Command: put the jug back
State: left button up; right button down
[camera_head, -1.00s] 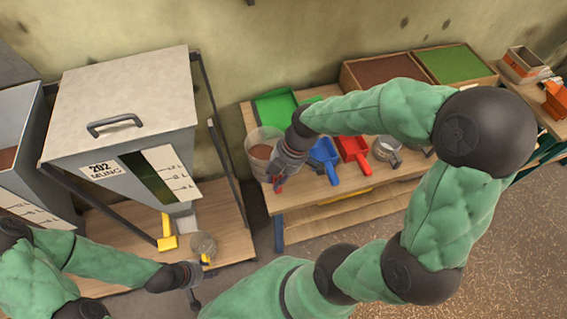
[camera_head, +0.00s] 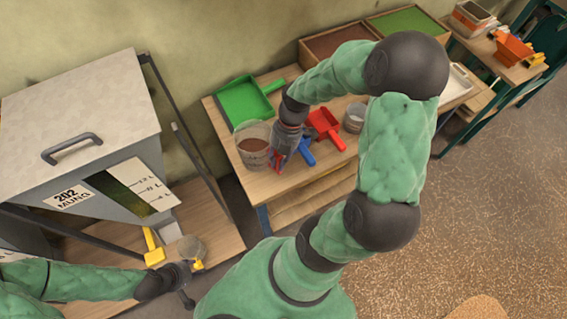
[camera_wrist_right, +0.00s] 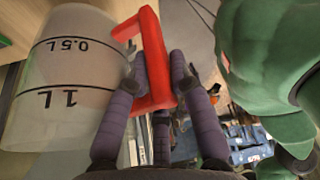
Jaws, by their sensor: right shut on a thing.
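The clear jug (camera_head: 254,153) with reddish-brown contents is upright at the left end of the wooden bench (camera_head: 222,126). I cannot tell whether its base touches the bench top. My right gripper (camera_head: 276,160) is shut on its red handle (camera_wrist_right: 154,58), at the jug's right side. In the right wrist view the jug (camera_wrist_right: 65,75) shows 0.5 L and 1 L marks, and the right gripper's fingers (camera_wrist_right: 153,80) flank the handle.
A green scoop (camera_head: 245,101), a blue scoop (camera_head: 304,152), a red scoop (camera_head: 325,127) and a small metal cup (camera_head: 354,117) lie near the jug. A grey hopper (camera_head: 80,120) stands at left. Boxes of brown grain (camera_head: 335,39) and green grain (camera_head: 405,20) stand behind.

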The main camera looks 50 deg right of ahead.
jog(key=d+f+b, duration=0.1)
jog(key=d+f, duration=0.2)
jog(key=f, duration=0.4)
jog(key=shift+w+d, duration=0.2)
jog(key=shift+w, duration=0.15)
jog(key=shift+f, duration=0.15)
jog(key=c, duration=1)
grip_release()
jog(key=shift+c, duration=0.2)
jog(key=p+v, duration=0.1)
jog(key=v, duration=1.1)
jog(key=shift+p, duration=0.3)
jog(key=shift+a, duration=0.1)
